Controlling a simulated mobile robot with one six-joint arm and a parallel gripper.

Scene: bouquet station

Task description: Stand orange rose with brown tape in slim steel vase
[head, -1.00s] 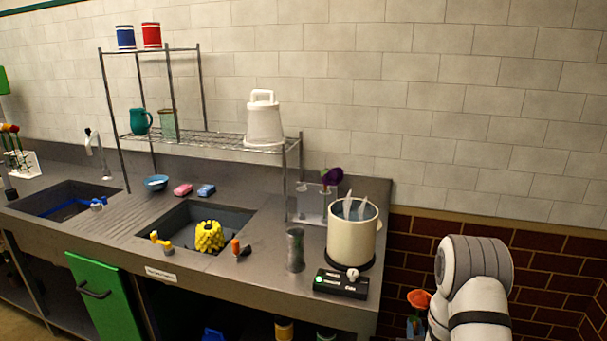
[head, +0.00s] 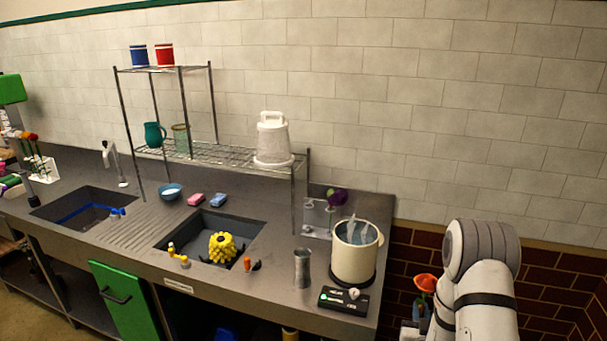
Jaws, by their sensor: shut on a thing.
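The slim steel vase (head: 302,268) stands upright on the grey counter, left of a cream pot. An orange rose (head: 426,283) shows its bloom at the lower right, beside my white arm and right of the counter's end. My gripper (head: 413,330) is partly visible at the bottom edge, below the bloom, and is shut on the rose. The stem is mostly hidden, and I cannot make out the brown tape. The rose is apart from the vase, to its right.
The cream pot (head: 356,252) stands behind a black scale-like box (head: 343,299) near the vase. A clear holder (head: 318,217) with a purple bloom is behind. A wire shelf (head: 222,154) rises over the sinks. Small orange-topped items stand at the sink's front edge.

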